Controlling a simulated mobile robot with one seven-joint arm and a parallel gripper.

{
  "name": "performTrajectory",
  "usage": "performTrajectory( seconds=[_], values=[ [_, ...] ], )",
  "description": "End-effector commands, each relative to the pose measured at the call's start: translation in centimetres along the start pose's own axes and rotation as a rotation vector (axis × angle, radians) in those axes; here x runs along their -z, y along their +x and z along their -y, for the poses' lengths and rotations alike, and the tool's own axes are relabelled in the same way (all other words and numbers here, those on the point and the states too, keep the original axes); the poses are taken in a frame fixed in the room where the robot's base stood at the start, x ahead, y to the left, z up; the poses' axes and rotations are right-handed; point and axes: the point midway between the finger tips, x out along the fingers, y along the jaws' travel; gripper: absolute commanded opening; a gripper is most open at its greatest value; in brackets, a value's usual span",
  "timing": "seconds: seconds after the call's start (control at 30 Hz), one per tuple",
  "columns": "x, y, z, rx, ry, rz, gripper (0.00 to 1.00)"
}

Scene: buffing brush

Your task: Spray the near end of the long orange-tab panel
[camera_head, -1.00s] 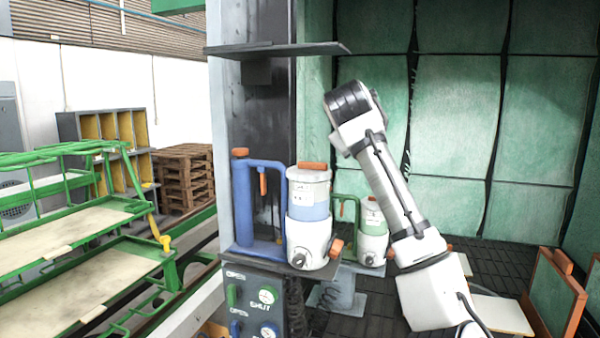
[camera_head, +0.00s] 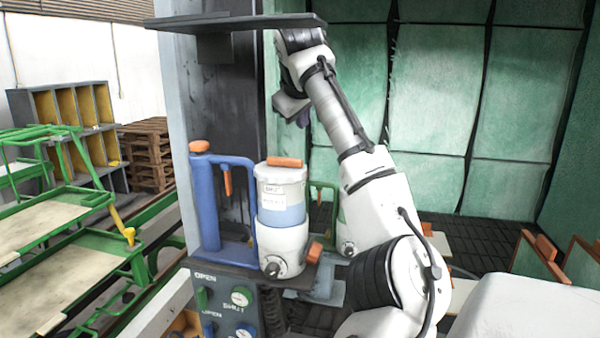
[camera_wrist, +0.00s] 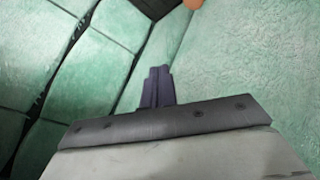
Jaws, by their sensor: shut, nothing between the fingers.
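Panels with orange tabs stand at the right edge in the head view; a nearer one (camera_head: 584,262) is cut off by the frame and another (camera_head: 536,262) stands left of it. I cannot tell which is the long one. A spray unit with a blue handle frame (camera_head: 207,205) and a white-and-blue canister (camera_head: 281,215) stands on a ledge. A similar green-framed unit (camera_head: 347,232) is partly hidden behind my arm. My gripper (camera_wrist: 157,88) is shut and empty, in front of green padding in the wrist view. In the head view it is raised high, mostly hidden beyond my arm.
A dark shelf (camera_head: 240,21) juts out at the top, close to my raised arm. A control box with dials (camera_head: 225,305) sits below the blue unit. Green padded walls (camera_head: 435,100) enclose the back. Green racks (camera_head: 50,215) stand at left.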

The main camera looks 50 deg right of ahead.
Motion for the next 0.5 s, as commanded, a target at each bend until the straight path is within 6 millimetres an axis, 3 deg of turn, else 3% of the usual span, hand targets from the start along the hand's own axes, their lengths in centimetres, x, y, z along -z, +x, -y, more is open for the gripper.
performTrajectory(
  seconds=[0.23,0.5],
  values=[
    [-0.8,1.0,0.7,-0.002,0.000,0.003,0.00],
    [-2.8,3.7,2.6,-0.001,-0.001,0.002,0.00]
  ],
)
